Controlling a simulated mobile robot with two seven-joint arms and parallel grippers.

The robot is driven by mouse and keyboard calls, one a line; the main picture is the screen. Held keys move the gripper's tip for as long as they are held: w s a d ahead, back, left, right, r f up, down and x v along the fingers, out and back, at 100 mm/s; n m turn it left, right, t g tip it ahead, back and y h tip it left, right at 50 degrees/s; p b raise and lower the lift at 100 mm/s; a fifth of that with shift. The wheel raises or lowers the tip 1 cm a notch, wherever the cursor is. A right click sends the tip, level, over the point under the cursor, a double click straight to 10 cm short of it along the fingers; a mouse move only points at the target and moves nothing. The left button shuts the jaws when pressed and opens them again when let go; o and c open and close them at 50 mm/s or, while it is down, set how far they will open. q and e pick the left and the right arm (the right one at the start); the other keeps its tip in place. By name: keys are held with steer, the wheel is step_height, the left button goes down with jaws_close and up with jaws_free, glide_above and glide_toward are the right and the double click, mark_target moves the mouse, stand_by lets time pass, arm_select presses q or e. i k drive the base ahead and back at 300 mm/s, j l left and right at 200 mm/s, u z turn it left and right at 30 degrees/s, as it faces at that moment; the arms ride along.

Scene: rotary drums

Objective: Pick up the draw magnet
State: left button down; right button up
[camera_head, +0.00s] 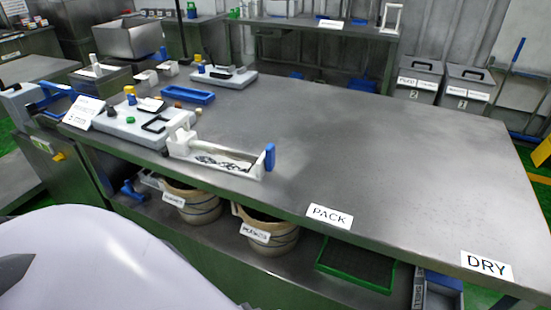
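I cannot tell for certain which thing is the draw magnet. A long white tray-like holder (222,158) with a blue end piece (270,157) lies at the table's front edge, with small dark pieces in it. Left of it, a light grey block (135,126) carries a yellow-topped knob, a green knob and a black loop handle. A blue-handled thing (132,190) lies on the lower shelf. Neither of my grippers is in view.
The steel table (370,150) is bare in its middle and right. PACK (329,216) and DRY (486,266) signs mark its front edge. A blue tray (188,94) lies behind the grey block. Below are two labelled baskets (193,205) and a green tray (355,265).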

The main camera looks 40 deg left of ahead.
mark_target(184, 143)
steer(key=u, duration=1.65)
